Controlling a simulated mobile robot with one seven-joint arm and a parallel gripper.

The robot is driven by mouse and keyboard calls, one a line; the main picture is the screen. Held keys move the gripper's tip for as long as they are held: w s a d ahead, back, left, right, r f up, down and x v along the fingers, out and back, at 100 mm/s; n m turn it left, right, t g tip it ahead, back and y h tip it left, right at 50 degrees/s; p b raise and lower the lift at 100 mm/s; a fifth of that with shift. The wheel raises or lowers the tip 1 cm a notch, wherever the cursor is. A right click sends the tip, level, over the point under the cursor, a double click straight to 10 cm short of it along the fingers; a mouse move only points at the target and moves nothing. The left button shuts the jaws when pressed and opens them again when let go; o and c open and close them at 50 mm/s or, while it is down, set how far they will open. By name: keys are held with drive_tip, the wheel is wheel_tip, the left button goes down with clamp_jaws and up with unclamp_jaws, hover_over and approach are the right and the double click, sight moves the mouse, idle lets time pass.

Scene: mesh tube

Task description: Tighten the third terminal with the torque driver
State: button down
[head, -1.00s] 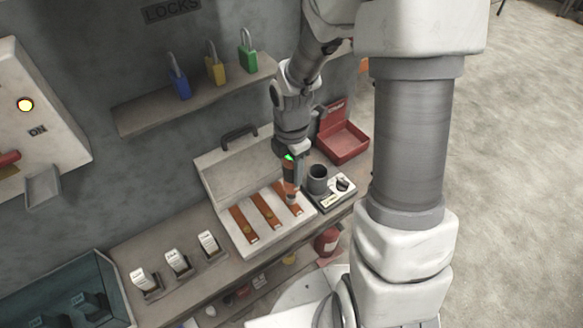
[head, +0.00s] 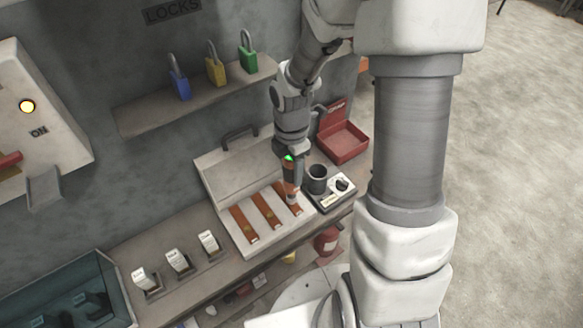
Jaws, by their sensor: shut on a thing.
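An open pale case (head: 222,172) on the bench holds three copper-coloured terminal strips: the left strip (head: 243,224), the middle strip (head: 265,211) and the right strip (head: 285,197). My gripper (head: 291,178) points down over the right strip, shut on the torque driver (head: 291,193). Most of the driver is hidden by the gripper. Its lower end is at the right strip, but I cannot tell whether the tip is seated on a screw. A green light shows on the gripper.
A dark cup (head: 317,178) on a small unit with a dial (head: 342,184) stands close right of the driver. A red open box (head: 342,140) is behind it. White breakers (head: 178,261) stand left of the case. Padlocks sit on the shelf (head: 140,118) above.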

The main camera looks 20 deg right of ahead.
drive_tip(key=shift+f+b, duration=0.35)
drive_tip(key=shift+f, duration=0.15)
idle(0.9)
drive_tip(key=shift+f+p, duration=0.35)
drive_tip(key=shift+p, duration=0.2)
idle(1.3)
drive_tip(key=shift+r, duration=0.1)
idle(0.4)
